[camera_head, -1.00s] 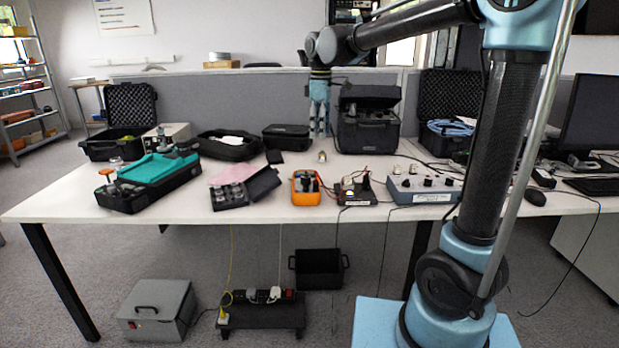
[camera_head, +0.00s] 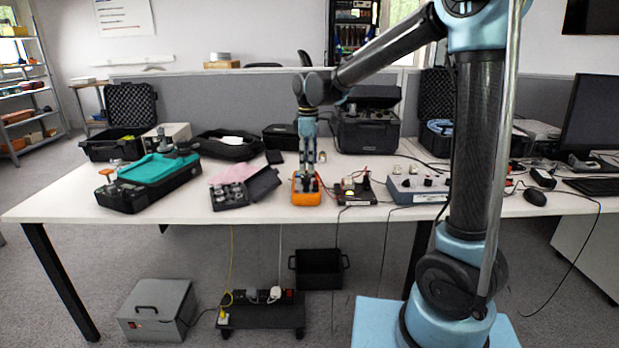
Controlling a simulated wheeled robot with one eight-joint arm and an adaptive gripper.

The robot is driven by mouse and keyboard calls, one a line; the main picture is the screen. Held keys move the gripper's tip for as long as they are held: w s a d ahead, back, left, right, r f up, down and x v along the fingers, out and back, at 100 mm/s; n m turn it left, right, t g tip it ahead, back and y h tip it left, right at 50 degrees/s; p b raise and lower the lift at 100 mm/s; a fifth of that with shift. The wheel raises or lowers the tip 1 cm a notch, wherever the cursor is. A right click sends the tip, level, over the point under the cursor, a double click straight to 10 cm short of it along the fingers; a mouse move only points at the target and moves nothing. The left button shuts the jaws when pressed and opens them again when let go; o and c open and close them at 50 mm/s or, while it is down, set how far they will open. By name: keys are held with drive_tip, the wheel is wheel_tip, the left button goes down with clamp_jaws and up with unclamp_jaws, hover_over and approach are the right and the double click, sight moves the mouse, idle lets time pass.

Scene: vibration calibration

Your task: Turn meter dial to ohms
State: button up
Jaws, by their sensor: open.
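The orange meter (camera_head: 306,198) lies on the white table near its front edge, in the middle of the head view. My gripper (camera_head: 307,174) points straight down over the meter's upper part. Its fingers are open and appear to be at or just above the meter's face. The dial is hidden behind the fingers, so its setting cannot be read. Whether the fingertips touch the dial or stand around it, I cannot tell.
A black box with a terminal and yellow part (camera_head: 355,190) stands close to the meter's right. A grey instrument box (camera_head: 417,186) is farther right. A black tray of parts (camera_head: 230,196) with its lid lies to the left. Cables run over the table's front edge.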

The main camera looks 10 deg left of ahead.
drive_tip(key=shift+f, duration=3.1)
drive_tip(key=shift+c, duration=0.2)
drive_tip(key=c, duration=0.9)
